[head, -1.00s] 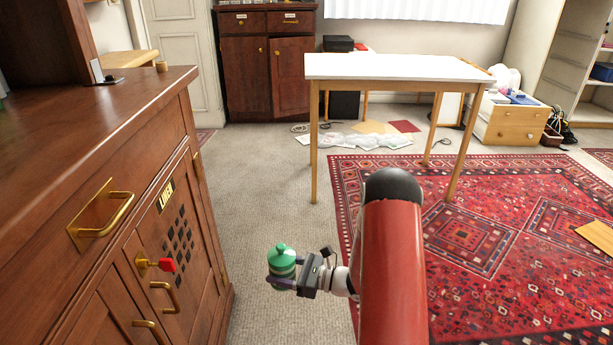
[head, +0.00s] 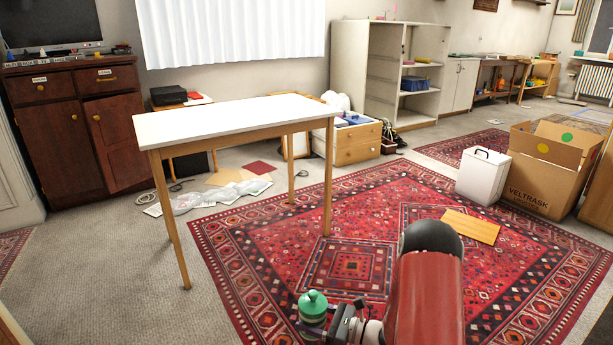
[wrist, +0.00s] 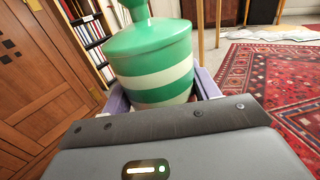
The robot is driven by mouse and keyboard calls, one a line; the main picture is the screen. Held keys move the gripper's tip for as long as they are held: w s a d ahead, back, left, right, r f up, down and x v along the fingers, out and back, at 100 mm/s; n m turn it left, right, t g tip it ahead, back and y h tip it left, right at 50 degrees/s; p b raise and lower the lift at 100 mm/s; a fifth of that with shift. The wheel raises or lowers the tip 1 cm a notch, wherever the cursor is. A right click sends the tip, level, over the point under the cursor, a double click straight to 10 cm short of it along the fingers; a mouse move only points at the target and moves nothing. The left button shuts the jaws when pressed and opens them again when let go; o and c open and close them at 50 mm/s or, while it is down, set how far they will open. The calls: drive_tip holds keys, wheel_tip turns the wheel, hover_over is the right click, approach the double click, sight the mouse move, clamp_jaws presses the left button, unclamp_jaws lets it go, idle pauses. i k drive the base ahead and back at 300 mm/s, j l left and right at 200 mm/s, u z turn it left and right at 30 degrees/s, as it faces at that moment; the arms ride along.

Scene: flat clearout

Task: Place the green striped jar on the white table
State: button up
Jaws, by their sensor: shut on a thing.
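The green striped jar (head: 313,306) is held upright in my gripper (head: 318,322), low in front of me over the red rug. In the wrist view the jar (wrist: 153,62) has a green knobbed lid and green and cream bands, and the fingers of my gripper (wrist: 160,92) close on its two sides. Its lower part is hidden there by the gripper body. The white table (head: 235,118) stands ahead and to the left in the head view, beyond the jar. Its top is bare. The jar is apart from it.
A red patterned rug (head: 350,262) covers the floor, with a wooden board (head: 470,227) on it. A white bin (head: 483,176) and a cardboard box (head: 545,178) stand at right. Papers and plastic (head: 205,197) lie behind the table. Grey carpet (head: 110,270) is free at left.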

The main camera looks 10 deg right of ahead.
sight(216, 120)
drive_tip(key=i+j+z, duration=0.35)
drive_tip(key=i+j, duration=0.15)
drive_tip(key=i, duration=0.25)
drive_tip(key=i+j+z, duration=0.3)
drive_tip(key=i+j, duration=0.35)
drive_tip(key=j, duration=0.1)
